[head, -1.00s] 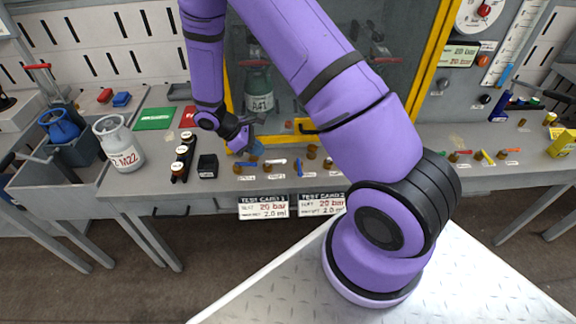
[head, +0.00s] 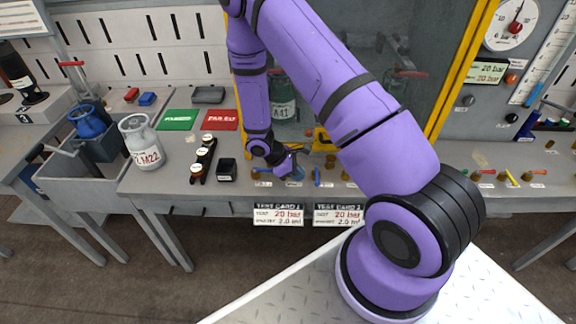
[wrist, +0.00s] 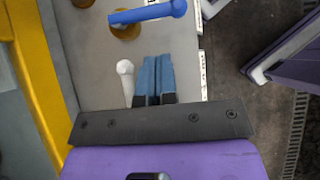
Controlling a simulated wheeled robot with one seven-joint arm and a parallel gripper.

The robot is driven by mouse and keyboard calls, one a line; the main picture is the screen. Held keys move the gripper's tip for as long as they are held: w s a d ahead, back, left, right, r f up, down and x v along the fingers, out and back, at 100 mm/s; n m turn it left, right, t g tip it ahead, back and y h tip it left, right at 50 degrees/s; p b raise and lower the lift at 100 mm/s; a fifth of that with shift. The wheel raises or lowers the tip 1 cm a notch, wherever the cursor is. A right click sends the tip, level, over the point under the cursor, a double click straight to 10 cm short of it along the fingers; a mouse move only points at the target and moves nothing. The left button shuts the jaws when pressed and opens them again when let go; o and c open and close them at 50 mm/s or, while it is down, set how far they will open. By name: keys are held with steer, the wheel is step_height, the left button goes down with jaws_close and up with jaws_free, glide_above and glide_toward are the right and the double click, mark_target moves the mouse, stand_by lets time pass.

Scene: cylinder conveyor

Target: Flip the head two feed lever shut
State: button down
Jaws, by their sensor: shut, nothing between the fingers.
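A row of small feed levers on brass fittings runs along the front of the middle bench. Their labels are too small to read, so I cannot tell which is head two. In the head view a blue lever (head: 317,177) stands right of my gripper (head: 298,172). In the wrist view a blue lever (wrist: 148,13) lies crosswise beyond the fingertips, on a brass fitting (wrist: 124,27). A white lever (wrist: 126,82) points along the fingers, just left of them. My gripper (wrist: 158,62) is shut and empty, its blue fingers together. Contact with the white lever is not clear.
A glazed cabinet with a yellow frame (head: 440,100) rises behind the levers, with cylinder A41 (head: 283,108) inside. Two test cards (head: 278,215) hang on the bench front. Cylinder M22 (head: 140,145) and a black box (head: 227,169) stand to the left.

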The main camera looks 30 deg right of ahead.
mark_target(317, 177)
steer(key=shift+s+d+f, duration=0.15)
steer(key=shift+s+d, duration=0.35)
steer(key=shift+d, duration=0.25)
steer(key=shift+s+d+f, duration=0.1)
steer(key=shift+s+d, duration=0.4)
steer(key=shift+d, duration=0.2)
